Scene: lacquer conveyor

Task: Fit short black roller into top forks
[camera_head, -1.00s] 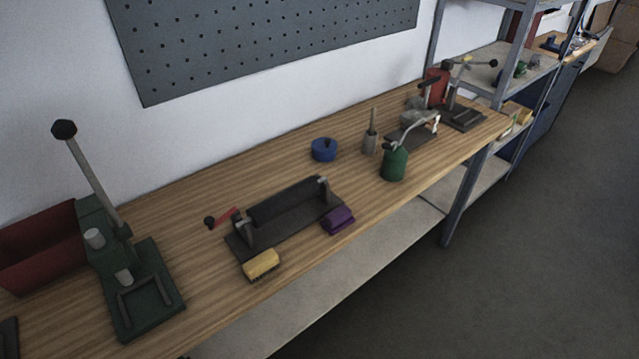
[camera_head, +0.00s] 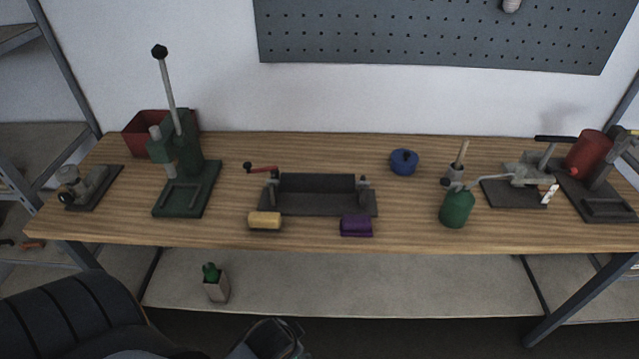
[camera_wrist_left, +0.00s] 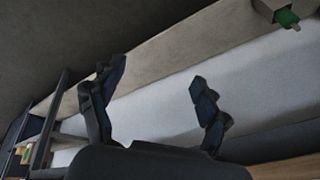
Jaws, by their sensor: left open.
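A crank stand (camera_head: 318,207) with a dark base, two grey end posts and a red crank handle (camera_head: 262,169) sits mid-bench. A long black cylinder (camera_head: 316,184) lies between its posts. I cannot tell whether it is the short black roller, or whether the post tops are the top forks. My left gripper (camera_head: 275,340) is at the bottom edge of the head view, low in front of the bench. In the left wrist view, its two fingers (camera_wrist_left: 158,78) are spread with nothing between them. My right gripper is not in view.
On the wooden bench (camera_head: 110,222) stand a green press (camera_head: 188,190), a yellow block (camera_head: 265,221), a purple block (camera_head: 356,226), a blue pot (camera_head: 404,162) and a green can (camera_head: 457,209). A lower shelf (camera_head: 380,285) holds a green-topped bottle (camera_head: 214,283).

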